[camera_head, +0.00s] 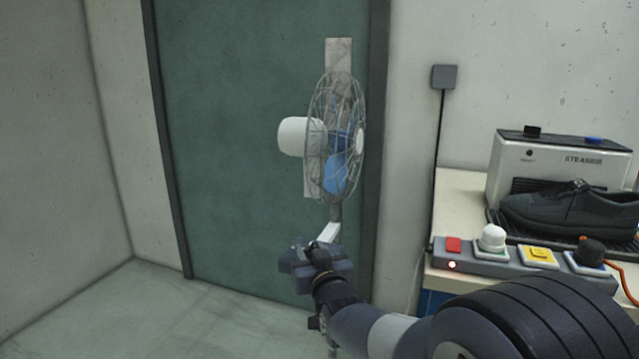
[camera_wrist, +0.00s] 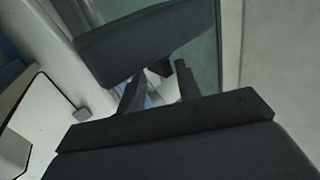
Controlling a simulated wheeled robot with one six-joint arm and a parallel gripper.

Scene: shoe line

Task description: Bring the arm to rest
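My arm (camera_head: 380,328) reaches from the lower right of the head view toward the middle. My gripper (camera_head: 312,258) is at its far end, in front of the lower part of a standing fan (camera_head: 334,140). I cannot tell how far apart the gripper and the fan are. In the wrist view the gripper's two dark fingers (camera_wrist: 160,85) stand apart with a gap between them. Nothing is held between them.
A pale bench (camera_head: 462,205) on the right carries a steamer box (camera_head: 535,168), a black shoe (camera_head: 565,208) and a switch panel (camera_head: 480,262) with several buttons. A green door (camera_head: 225,130) is behind the fan. The floor (camera_head: 130,310) at the left is clear.

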